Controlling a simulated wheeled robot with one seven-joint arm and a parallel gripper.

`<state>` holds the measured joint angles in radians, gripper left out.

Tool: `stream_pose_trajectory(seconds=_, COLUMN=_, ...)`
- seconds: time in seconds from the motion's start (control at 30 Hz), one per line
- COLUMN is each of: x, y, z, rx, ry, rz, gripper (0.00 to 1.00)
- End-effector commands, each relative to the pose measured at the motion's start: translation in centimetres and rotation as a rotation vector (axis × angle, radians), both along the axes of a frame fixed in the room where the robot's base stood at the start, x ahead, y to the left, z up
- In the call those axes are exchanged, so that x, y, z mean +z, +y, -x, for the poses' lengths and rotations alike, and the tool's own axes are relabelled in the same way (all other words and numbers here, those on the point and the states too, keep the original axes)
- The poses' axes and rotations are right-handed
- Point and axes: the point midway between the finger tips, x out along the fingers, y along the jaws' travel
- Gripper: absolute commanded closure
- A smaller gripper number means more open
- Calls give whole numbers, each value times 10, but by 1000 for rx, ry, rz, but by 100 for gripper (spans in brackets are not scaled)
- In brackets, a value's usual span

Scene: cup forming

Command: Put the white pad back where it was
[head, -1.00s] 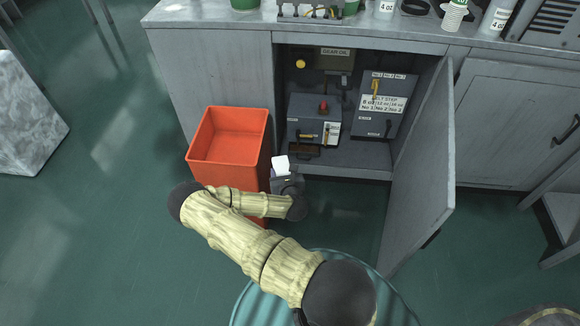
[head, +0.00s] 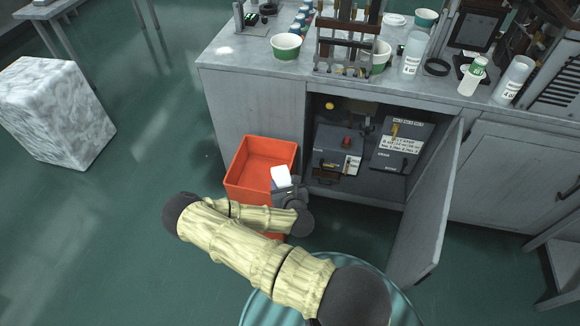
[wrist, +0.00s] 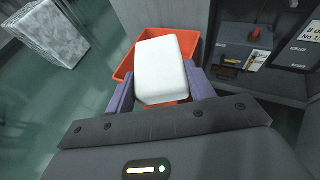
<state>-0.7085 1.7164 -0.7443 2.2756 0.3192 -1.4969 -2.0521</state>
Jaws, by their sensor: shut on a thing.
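The white pad (wrist: 161,68) is a rounded white block held between the two fingers of my gripper (wrist: 160,92). My gripper is shut on it. In the head view the pad (head: 281,176) shows above my gripper (head: 284,186), in front of the right side of the orange bin and left of the open cabinet.
The orange bin (head: 240,172) stands on the floor against the cabinet. The cabinet door (head: 425,205) is swung open on the right. Grey boxes (head: 337,148) with labels sit inside the cabinet. Cups and bottles (head: 412,52) stand on the counter (head: 240,62). A marble block (head: 58,112) is at left.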

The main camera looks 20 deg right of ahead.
Motion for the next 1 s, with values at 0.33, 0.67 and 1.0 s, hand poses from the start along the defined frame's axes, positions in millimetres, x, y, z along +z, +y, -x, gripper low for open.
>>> stream_pose_trajectory(seconds=0.33, x=96, y=33, z=13, rx=67, ry=3, rz=2, gripper=76)
stream_pose_trajectory(seconds=0.67, x=154, y=57, z=25, rx=120, ry=6, rz=6, gripper=76)
stream_pose_trajectory(seconds=1.0, x=154, y=60, z=26, rx=125, ry=6, rz=5, gripper=76)
